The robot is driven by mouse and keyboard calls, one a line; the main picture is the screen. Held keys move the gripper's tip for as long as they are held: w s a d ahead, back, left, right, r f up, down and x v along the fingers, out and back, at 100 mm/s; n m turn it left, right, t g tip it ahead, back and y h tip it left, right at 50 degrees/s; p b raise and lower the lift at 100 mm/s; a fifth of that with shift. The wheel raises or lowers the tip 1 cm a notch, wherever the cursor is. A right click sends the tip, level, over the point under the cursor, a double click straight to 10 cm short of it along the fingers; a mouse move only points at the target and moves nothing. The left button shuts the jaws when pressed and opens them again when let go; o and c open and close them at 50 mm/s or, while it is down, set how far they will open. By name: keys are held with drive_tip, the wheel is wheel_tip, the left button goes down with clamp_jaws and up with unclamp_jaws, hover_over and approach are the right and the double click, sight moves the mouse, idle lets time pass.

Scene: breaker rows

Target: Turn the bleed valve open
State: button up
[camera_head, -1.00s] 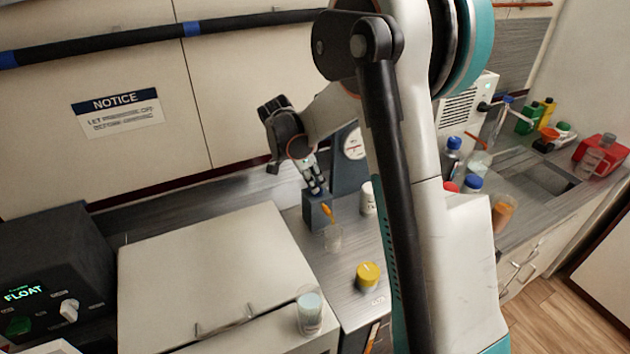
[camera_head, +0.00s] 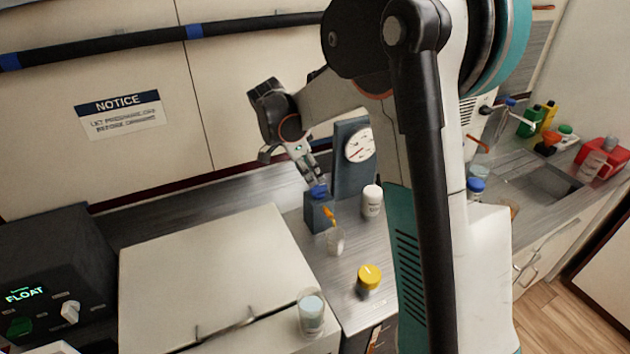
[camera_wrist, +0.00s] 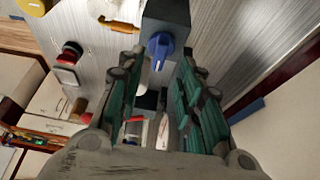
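The bleed valve is a dark blue-grey block (camera_head: 317,214) on the grey counter, with a blue knob (camera_head: 319,191) on top and an orange spout (camera_head: 330,216) at its front. In the wrist view the blue knob (camera_wrist: 160,47) shows between the tips of my gripper (camera_wrist: 161,60), with the block (camera_wrist: 166,14) behind it. The green-padded fingers are apart, with a gap on both sides of the knob. In the head view my gripper (camera_head: 314,176) points down just above the knob. I cannot tell whether the tips reach down around it.
A dark panel with a round gauge (camera_head: 360,145) stands right behind the valve. A clear cup (camera_head: 335,241) is under the spout. A white bottle (camera_head: 372,201), a yellow-capped jar (camera_head: 369,279) and a glass (camera_head: 311,312) stand nearby. A red button (camera_wrist: 72,52) shows in the wrist view.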

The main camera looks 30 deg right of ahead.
drive_tip(key=v, duration=0.6)
drive_tip(key=shift+r, duration=0.25)
drive_tip(key=shift+a, duration=0.15)
drive_tip(key=s+a+r+n+t+y+b, duration=0.1)
drive_tip(key=s+a+r+n+t, duration=0.1)
drive_tip(key=s+n, duration=0.35)
drive_tip(key=s+a+r+n+t+y+b, duration=0.1)
drive_tip(key=s+r+n, duration=0.15)
drive_tip(key=s, duration=0.55)
drive_tip(key=s+a+f+n+t+y, duration=0.1)
drive_tip(key=s+a+f+n+t, duration=0.1)
drive_tip(key=s+n, duration=0.3)
drive_tip(key=s+a+f+n+t+y+b, duration=0.1)
drive_tip(key=s+a+f+n+t, duration=0.1)
drive_tip(key=s+n, duration=0.3)
drive_tip(key=s+f, duration=0.1)
drive_tip(key=s, duration=0.2)
drive_tip(key=shift+s+a, duration=0.3)
drive_tip(key=shift+s, duration=0.1)
drive_tip(key=shift+f, duration=0.1)
idle(0.8)
